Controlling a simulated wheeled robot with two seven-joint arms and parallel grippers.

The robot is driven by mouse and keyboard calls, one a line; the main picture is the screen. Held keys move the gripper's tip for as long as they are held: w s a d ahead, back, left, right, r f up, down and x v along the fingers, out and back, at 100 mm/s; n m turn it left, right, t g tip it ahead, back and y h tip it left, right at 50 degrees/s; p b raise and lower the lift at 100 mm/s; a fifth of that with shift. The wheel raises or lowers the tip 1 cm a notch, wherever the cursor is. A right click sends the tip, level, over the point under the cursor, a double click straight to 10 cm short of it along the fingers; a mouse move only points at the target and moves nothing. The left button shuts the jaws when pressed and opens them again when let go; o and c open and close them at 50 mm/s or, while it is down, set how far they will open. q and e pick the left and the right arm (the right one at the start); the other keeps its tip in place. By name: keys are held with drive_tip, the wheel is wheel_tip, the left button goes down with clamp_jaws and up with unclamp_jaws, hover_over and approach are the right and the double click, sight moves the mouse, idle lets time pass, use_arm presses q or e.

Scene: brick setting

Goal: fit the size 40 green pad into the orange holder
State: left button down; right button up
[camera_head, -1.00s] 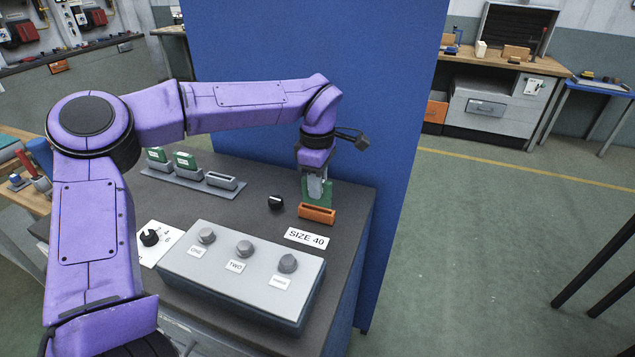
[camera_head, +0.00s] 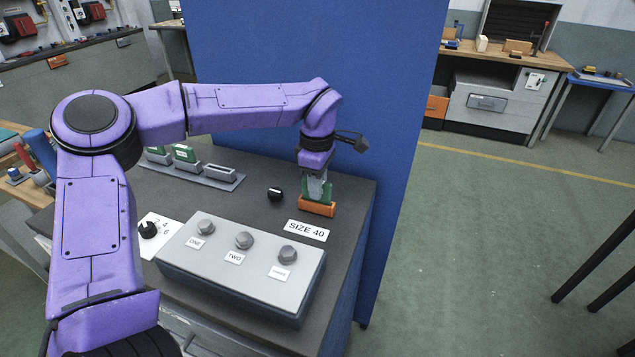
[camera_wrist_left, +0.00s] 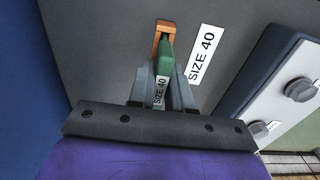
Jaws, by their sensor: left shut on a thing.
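The green pad (camera_head: 320,193), with a white SIZE 40 label, is upright between the fingers of my left gripper (camera_head: 316,186). The left gripper is shut on it. The pad's lower edge meets the top of the orange holder (camera_head: 317,209) in the head view; how deep it sits in the slot I cannot tell. In the left wrist view the green pad (camera_wrist_left: 167,58) lies in line with the orange holder (camera_wrist_left: 163,27), whose far end shows beyond it. The fingers hide part of the pad. My right gripper is not in view.
A SIZE 40 sign (camera_head: 307,230) lies in front of the holder. A grey button box (camera_head: 240,262) stands nearer, a black knob (camera_head: 275,194) to the left. A grey rack (camera_head: 215,178) with other green pads is further left. A blue panel (camera_head: 390,110) rises behind.

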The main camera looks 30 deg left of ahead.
use_arm(q)
drive_tip(key=shift+f, duration=0.7)
drive_tip(key=c, duration=0.6)
unclamp_jaws()
drive_tip(key=shift+o, duration=0.2)
wheel_tip(320, 180, up, 6)
drive_tip(key=p, duration=0.6)
drive_tip(key=shift+r+p, duration=0.15)
drive_tip(key=shift+p, duration=0.25)
